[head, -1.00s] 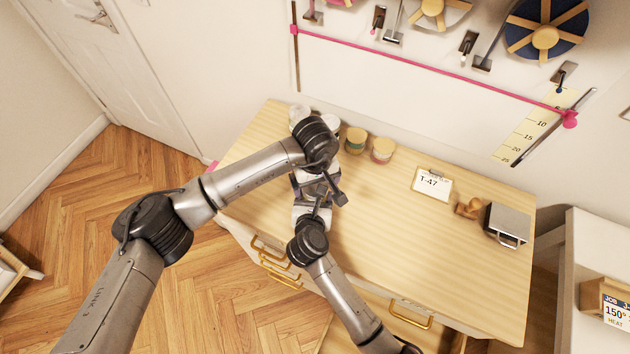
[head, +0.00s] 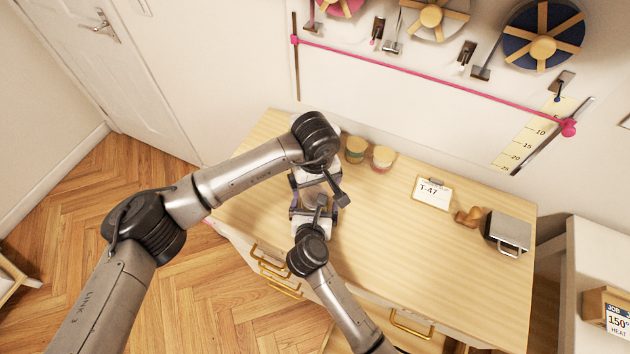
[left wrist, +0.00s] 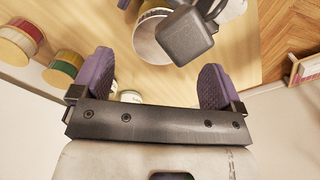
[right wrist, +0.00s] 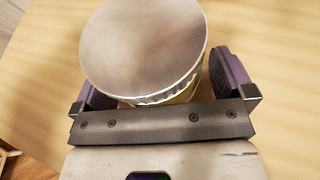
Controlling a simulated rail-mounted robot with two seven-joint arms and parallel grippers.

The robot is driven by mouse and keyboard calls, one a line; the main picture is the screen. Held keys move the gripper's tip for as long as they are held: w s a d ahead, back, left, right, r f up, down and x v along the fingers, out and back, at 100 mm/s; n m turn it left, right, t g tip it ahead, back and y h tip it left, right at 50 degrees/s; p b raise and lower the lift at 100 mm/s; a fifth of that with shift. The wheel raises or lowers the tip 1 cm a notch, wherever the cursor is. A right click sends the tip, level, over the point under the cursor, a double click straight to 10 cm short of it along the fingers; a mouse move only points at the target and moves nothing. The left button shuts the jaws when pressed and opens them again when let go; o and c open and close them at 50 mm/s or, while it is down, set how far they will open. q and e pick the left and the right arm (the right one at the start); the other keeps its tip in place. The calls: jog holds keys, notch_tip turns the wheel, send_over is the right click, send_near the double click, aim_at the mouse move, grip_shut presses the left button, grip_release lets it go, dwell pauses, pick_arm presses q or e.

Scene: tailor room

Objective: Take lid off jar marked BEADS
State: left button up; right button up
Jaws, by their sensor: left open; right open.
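A jar with a broad, pale round lid (right wrist: 145,45) fills the upper right wrist view. Its fluted edge and a little of the body show below the lid. My right gripper (right wrist: 152,72) is open, its purple fingers on either side of the jar. In the left wrist view a white round-ended jar (left wrist: 148,42) is ahead, partly behind a dark part of my right arm. My left gripper (left wrist: 157,62) is open and empty, facing it. In the head view my arms hide most of the jar. No BEADS marking is readable.
Two jars with wooden lids, one green (head: 355,150) and one red (head: 381,160), stand at the table's back. A T-47 card (head: 432,192), a wooden object (head: 468,216) and a grey box (head: 508,232) are to the right. The table's middle (head: 400,250) is clear.

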pick_arm(q)
jog(key=shift+r+p, duration=0.8)
jog(key=shift+p, duration=0.05)
pick_arm(e)
jog(key=v, duration=1.2)
jog(key=shift+s, duration=0.3)
pick_arm(q)
jog(key=shift+o, duration=0.7)
pick_arm(e)
jog(key=shift+s+r, duration=0.35)
jog(key=shift+s, duration=0.2)
